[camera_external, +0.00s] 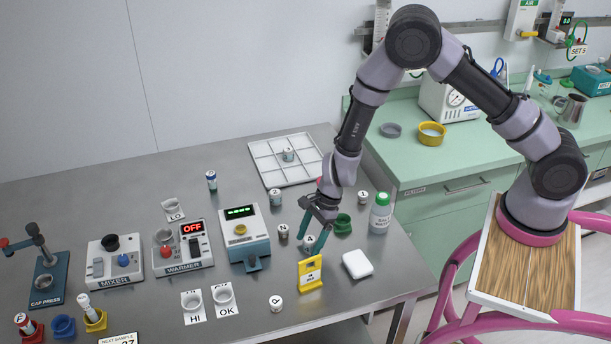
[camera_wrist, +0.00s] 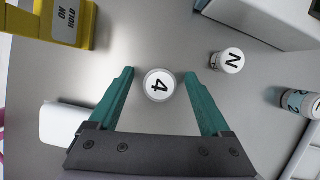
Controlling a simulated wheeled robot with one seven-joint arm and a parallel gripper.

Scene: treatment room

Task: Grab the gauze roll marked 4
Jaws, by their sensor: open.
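The gauze roll marked 4 (camera_wrist: 159,85) stands upright on the steel table, its white top with the black 4 facing the wrist camera. In the external view the roll (camera_external: 309,240) is partly hidden by my fingers. My gripper (camera_wrist: 160,74) is open, with one green finger on each side of the roll. A gap shows between the roll and each finger in the wrist view. In the external view my gripper (camera_external: 313,243) points down at the roll.
A roll marked N (camera_wrist: 229,60) stands close by. A yellow holder (camera_external: 310,274), a white box (camera_external: 357,264) and a green ring (camera_external: 343,224) are near my gripper. A dispenser with a green display (camera_external: 243,233) is to the left. Other rolls stand around, one in the white tray (camera_external: 262,150).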

